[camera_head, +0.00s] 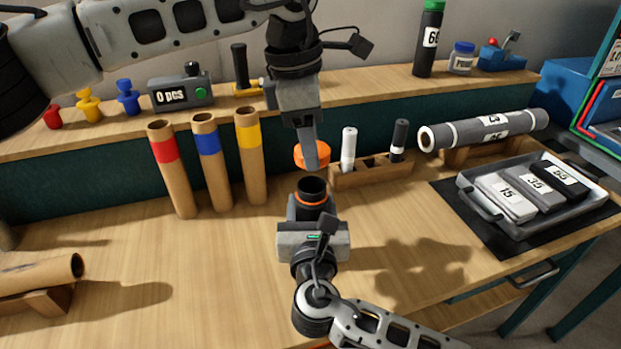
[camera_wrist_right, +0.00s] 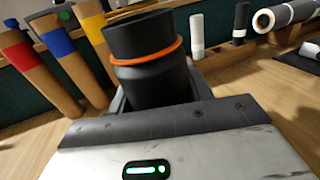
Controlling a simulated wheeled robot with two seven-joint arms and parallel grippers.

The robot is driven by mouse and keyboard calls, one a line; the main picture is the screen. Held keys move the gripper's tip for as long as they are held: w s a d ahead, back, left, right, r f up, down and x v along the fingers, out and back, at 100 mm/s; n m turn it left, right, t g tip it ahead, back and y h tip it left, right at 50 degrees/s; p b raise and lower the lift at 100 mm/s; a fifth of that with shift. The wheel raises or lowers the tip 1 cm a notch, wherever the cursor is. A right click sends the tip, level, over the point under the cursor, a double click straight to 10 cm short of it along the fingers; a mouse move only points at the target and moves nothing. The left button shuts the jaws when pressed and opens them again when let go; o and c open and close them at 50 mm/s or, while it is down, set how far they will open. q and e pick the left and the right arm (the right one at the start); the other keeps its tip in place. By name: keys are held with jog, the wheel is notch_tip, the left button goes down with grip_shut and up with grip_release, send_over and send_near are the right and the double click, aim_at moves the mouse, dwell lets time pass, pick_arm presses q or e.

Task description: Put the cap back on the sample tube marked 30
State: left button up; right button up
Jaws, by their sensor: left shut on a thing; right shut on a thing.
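The orange cap (camera_head: 299,154) is held by my left gripper (camera_head: 311,160), which is shut on it and points down. The black sample tube (camera_head: 312,186) has an orange ring near its top and is held by my right gripper (camera_head: 312,212), shut around it. The tube also shows in the right wrist view (camera_wrist_right: 145,45), bare-topped and slightly tilted in the picture. In the head view the cap is just above the tube's mouth, with a gap between. No number can be read on the tube; its lower part is hidden by my right gripper.
Cardboard tubes with red, blue and yellow bands (camera_head: 210,155) stand at the left. A grey roll (camera_head: 485,130) and a tray (camera_head: 470,200) of numbered packs are at the right.

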pick_arm(q)
jog(key=shift+f, duration=1.6)
jog(key=shift+f, duration=0.9)
jog(key=shift+f, duration=0.5)
